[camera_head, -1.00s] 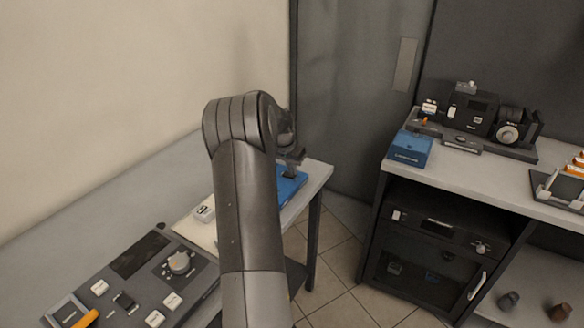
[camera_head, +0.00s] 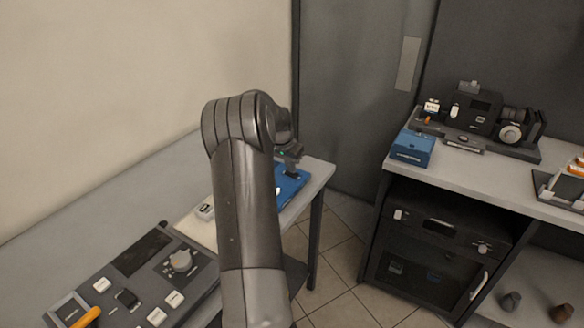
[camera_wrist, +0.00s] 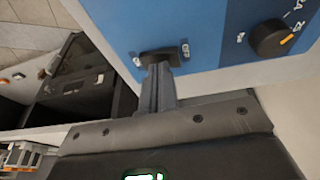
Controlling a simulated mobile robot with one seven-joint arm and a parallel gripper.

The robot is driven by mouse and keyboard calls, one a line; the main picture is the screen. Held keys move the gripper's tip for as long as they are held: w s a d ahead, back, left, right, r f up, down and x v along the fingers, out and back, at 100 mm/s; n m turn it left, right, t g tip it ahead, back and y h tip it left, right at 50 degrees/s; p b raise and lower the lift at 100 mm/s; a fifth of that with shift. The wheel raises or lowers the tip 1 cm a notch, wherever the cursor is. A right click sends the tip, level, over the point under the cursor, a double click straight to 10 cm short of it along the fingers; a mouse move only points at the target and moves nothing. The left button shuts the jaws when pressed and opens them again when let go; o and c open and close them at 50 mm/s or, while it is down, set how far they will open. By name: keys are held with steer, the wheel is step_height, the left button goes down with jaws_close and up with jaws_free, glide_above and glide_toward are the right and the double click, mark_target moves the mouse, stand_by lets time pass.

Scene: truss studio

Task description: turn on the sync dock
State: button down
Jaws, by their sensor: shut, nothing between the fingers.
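A blue panel (camera_head: 293,185) lies at the far end of the left table; it also fills the top of the wrist view (camera_wrist: 205,25). I cannot read a name on it, so I cannot confirm it is the sync dock. A small dark switch-like part (camera_wrist: 160,55) sits near its edge between two small white marks. A black knob (camera_wrist: 271,39) with an orange pointer is to its right. My gripper (camera_wrist: 160,72) is shut and empty, its tips at the dark part. I cannot tell whether they touch. In the head view my gripper (camera_head: 291,166) is over the panel, partly hidden by my arm.
A control board (camera_head: 150,275) with a dial and white buttons lies on the left table (camera_head: 60,225). A cream unit (camera_head: 199,225) stands beside my arm. The right bench (camera_head: 480,185) holds a blue box (camera_head: 412,148) and black equipment. Tiled floor lies between.

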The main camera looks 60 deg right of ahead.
steer(key=r, duration=0.4)
steer(key=shift+s+r, duration=0.25)
steer(key=s+v, duration=0.2)
steer(key=v, duration=0.7)
steer(key=shift+a+r, duration=0.15)
steer(key=shift+a, duration=0.05)
steer(key=w+a+r+n+t, duration=0.1)
steer(key=w+a+r+n, duration=0.15)
steer(key=a, duration=0.75)
steer(key=w+a+r+n+t+y, duration=0.1)
steer(key=w+a+r+n, duration=0.15)
steer(key=a, duration=0.85)
steer(key=w+a+r+n+t, duration=0.1)
steer(key=a+r+n+t, duration=0.2)
steer(key=a, duration=0.7)
steer(key=s+a+f+n, duration=0.1)
steer(key=s+a+n, duration=0.2)
steer(key=a, duration=0.6)
steer(key=s+a+f+n+y, duration=0.1)
steer(key=s+a+n, duration=0.2)
steer(key=s+a, duration=0.3)
steer(key=s+a+f+n+t+y, duration=0.1)
steer(key=s+a+n, duration=0.3)
steer(key=a, duration=0.8)
steer(key=shift+s+f, duration=0.15)
steer(key=shift+s, duration=0.3)
